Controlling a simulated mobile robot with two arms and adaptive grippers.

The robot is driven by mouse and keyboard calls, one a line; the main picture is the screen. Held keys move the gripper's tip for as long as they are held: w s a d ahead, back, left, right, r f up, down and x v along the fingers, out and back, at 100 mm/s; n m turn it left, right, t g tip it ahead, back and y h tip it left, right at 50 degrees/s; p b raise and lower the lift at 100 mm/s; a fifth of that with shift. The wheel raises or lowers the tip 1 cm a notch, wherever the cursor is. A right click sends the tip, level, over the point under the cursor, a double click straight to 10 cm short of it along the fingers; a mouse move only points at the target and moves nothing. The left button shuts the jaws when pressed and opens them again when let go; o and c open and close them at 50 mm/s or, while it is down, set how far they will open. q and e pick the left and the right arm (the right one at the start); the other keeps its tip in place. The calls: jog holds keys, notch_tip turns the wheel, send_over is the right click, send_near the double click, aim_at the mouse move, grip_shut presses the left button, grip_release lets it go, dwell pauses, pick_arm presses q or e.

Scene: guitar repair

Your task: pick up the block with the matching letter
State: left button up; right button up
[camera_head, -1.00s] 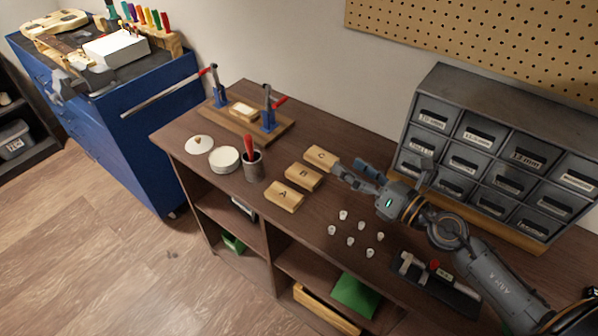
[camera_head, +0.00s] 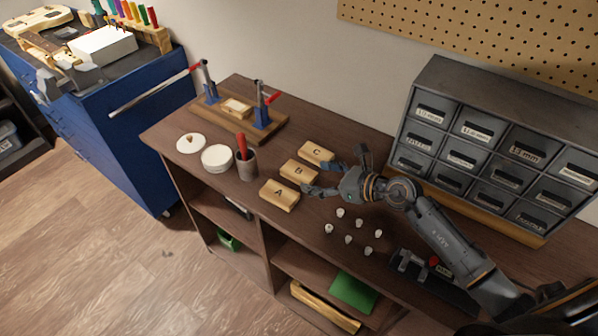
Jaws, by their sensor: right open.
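Three wooden blocks lie in a slanting row on the brown bench: block A (camera_head: 279,195) nearest, block B (camera_head: 298,171) in the middle and block C (camera_head: 316,152) farthest. Each carries a dark letter on its top. My right gripper (camera_head: 320,177) is open and empty, its fingers spread just right of block B, with one fingertip close to the gap between A and B. Whether it touches a block I cannot tell. A pale wooden piece (camera_head: 236,107) sits on the clamp board (camera_head: 215,111); no letter on it is readable. My left gripper is not in view.
A cup with a red-handled tool (camera_head: 247,165) and two round white items (camera_head: 217,157) stand left of the blocks. Several small white knobs (camera_head: 350,240) lie in front of my right arm. A grey drawer cabinet (camera_head: 440,80) stands behind on the right.

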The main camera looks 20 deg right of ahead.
aim_at(302, 172)
jog(key=x, duration=0.3)
jog(key=p+x, duration=0.1)
jog(key=x, duration=0.1)
jog(key=shift+w+r, duration=0.15)
jog(key=shift+r, duration=0.15)
jog(key=c, duration=1.2)
